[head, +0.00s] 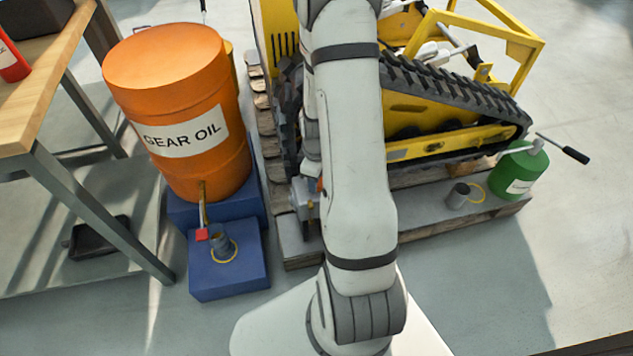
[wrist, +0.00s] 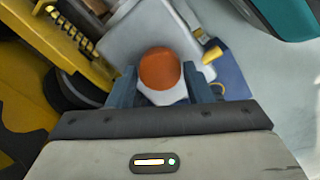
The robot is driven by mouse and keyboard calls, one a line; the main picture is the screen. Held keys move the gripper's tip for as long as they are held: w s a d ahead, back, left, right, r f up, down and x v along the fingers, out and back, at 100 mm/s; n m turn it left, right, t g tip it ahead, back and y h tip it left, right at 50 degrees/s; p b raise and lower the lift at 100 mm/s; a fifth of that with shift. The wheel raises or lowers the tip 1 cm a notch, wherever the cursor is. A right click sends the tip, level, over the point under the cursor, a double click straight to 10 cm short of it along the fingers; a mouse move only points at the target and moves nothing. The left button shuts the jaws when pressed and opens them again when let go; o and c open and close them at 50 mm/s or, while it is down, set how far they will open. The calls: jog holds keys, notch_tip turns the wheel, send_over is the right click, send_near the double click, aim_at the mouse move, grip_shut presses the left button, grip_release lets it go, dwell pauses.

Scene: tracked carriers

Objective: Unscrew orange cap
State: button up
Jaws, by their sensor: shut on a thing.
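The round orange cap (wrist: 160,68) sits on top of a pale grey housing (wrist: 150,30) in the wrist view. My gripper (wrist: 160,80) has its two blue-grey fingers on either side of the cap and is shut on it. Whether the cap is raised from the housing cannot be told. In the head view my white arm reaches over the pallet and hides most of the gripper area. Only a small orange patch (head: 319,184) shows beside the arm there.
A yellow tracked carrier (head: 420,125) stands on a wooden pallet (head: 415,225). An orange gear oil drum (head: 185,100) and a blue block (head: 235,275) with a grey cup (head: 220,240) are left. A green can (head: 520,170) and another cup (head: 458,195) are right. A workbench (head: 45,95) stands far left.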

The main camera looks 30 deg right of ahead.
jog(key=n, duration=0.5)
jog(key=shift+n, duration=0.4)
jog(key=o, duration=0.8)
jog(key=shift+c, duration=0.2)
